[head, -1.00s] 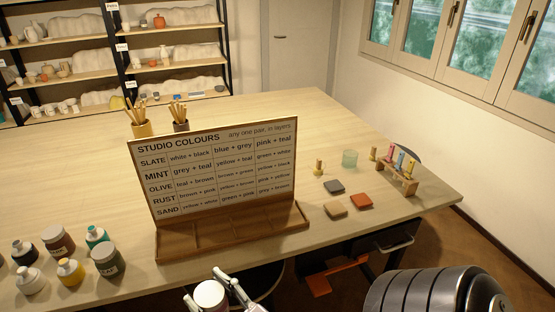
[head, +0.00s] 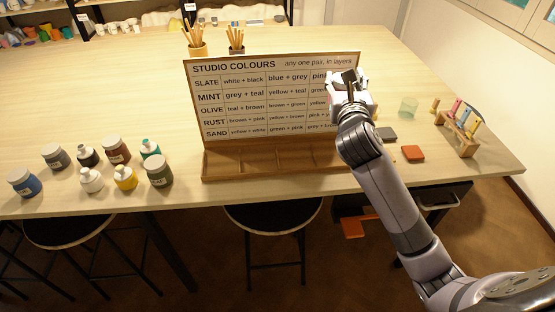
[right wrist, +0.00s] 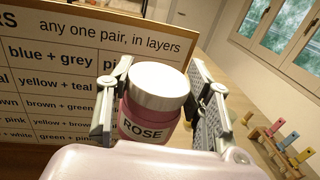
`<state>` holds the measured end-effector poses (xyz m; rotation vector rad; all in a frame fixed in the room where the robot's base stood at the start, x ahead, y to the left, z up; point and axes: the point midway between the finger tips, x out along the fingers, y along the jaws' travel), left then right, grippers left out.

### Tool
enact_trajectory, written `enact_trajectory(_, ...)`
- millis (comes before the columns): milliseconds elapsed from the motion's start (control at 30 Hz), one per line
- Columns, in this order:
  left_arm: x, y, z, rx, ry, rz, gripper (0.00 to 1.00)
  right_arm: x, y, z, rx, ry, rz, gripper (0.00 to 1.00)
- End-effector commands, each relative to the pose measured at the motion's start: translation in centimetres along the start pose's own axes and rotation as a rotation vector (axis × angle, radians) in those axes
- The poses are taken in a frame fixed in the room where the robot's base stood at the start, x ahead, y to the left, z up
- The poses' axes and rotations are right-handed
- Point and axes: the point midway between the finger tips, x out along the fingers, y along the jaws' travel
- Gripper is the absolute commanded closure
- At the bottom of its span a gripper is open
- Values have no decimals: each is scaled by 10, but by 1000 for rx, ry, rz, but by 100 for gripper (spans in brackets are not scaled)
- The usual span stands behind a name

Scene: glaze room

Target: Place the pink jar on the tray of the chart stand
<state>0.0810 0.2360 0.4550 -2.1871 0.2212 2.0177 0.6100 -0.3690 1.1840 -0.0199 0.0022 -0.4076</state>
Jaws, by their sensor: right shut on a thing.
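The pink jar (right wrist: 150,118) has a pale metallic lid and a ROSE label. In the right wrist view it stands upright between the two fingers of my right gripper (right wrist: 158,108), which is shut on it. In the head view my right gripper (head: 350,84) is in front of the upper right part of the chart stand (head: 255,98), above its tray; the jar cannot be made out there. The wooden tray (head: 235,162) runs along the foot of the chart and has several empty compartments. Its right end is partly hidden by my arm. My left gripper is not in view.
Several paint jars and bottles (head: 91,179) stand left of the stand. Two brush pots (head: 197,49) stand behind. A stool (head: 272,215) is below the table edge.

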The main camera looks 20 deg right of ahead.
Motion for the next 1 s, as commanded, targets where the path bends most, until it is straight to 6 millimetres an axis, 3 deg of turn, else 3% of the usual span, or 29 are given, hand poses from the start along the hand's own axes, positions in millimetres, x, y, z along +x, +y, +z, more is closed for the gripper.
enact_trajectory(67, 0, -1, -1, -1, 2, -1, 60, 6, -5, 8, 0, 1, -14, 89)
enact_trajectory(167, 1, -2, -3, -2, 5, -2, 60, 8, -6, 0, 2, 8, -21, 89)
enact_trajectory(633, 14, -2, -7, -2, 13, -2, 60, 7, -4, -121, 5, 10, -21, 89)
enact_trajectory(1000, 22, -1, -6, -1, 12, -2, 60, 7, -3, -164, 4, 8, -21, 89)
